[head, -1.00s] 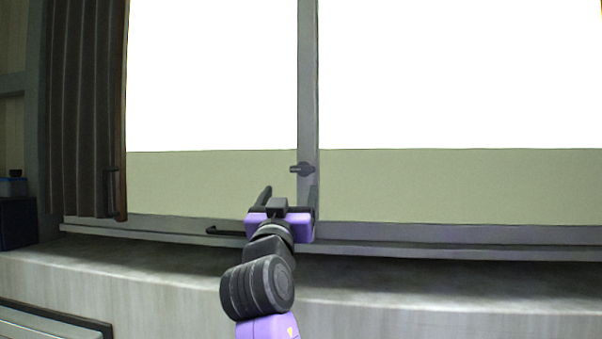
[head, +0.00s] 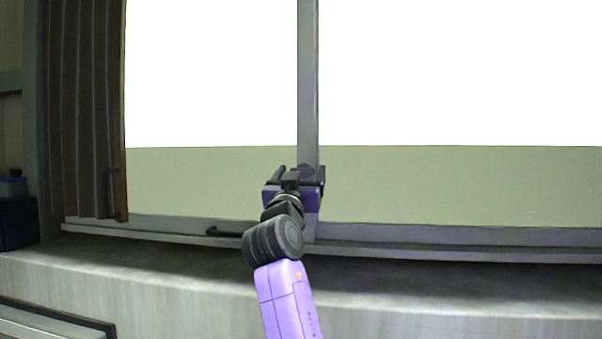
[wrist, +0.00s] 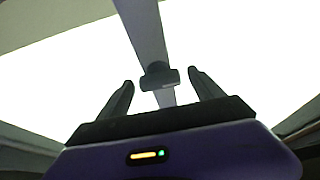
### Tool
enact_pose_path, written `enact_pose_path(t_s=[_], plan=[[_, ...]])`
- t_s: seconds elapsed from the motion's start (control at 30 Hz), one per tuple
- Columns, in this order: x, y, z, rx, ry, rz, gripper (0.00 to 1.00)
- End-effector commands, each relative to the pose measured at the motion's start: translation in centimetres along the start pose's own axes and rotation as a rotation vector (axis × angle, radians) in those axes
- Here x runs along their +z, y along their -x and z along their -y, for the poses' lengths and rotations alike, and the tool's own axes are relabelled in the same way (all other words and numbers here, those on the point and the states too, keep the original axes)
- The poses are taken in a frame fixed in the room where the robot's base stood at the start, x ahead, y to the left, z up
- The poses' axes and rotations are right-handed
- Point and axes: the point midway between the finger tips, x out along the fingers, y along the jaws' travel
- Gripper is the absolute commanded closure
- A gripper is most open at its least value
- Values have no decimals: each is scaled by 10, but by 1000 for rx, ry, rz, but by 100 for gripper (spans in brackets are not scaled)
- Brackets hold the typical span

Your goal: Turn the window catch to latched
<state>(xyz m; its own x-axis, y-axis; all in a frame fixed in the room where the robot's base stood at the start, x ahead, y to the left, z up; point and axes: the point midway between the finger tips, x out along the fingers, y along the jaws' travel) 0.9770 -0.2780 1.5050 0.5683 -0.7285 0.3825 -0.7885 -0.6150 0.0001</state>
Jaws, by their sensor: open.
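The window catch (wrist: 159,77) is a small dark handle on the grey upright bar (wrist: 148,35) between the two window panes. In the wrist view it lies crosswise to the bar, between and a little beyond my fingertips. My gripper (wrist: 160,88) is open, with one finger on each side of the catch, and I see no contact. In the head view my gripper (head: 298,178) is in front of the bar and hides nearly all of the catch.
A window sill (head: 420,250) runs below the panes, with a dark bar handle (head: 225,232) on the lower frame. A folded brown curtain or shutter (head: 82,110) hangs at the left. A dark box (head: 17,222) stands at the far left.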

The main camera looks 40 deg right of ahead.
Motion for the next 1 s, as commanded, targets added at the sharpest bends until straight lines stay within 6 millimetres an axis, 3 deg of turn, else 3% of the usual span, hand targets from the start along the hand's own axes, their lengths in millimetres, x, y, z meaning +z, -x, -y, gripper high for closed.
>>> enact_pose_path(t_s=[0.1, 0.43, 1.0], plan=[[0, 0, 0, 0, 0, 0, 24], [0, 0, 0, 0, 0, 0, 86], [6, 4, 2, 64, -159, -2, 86]])
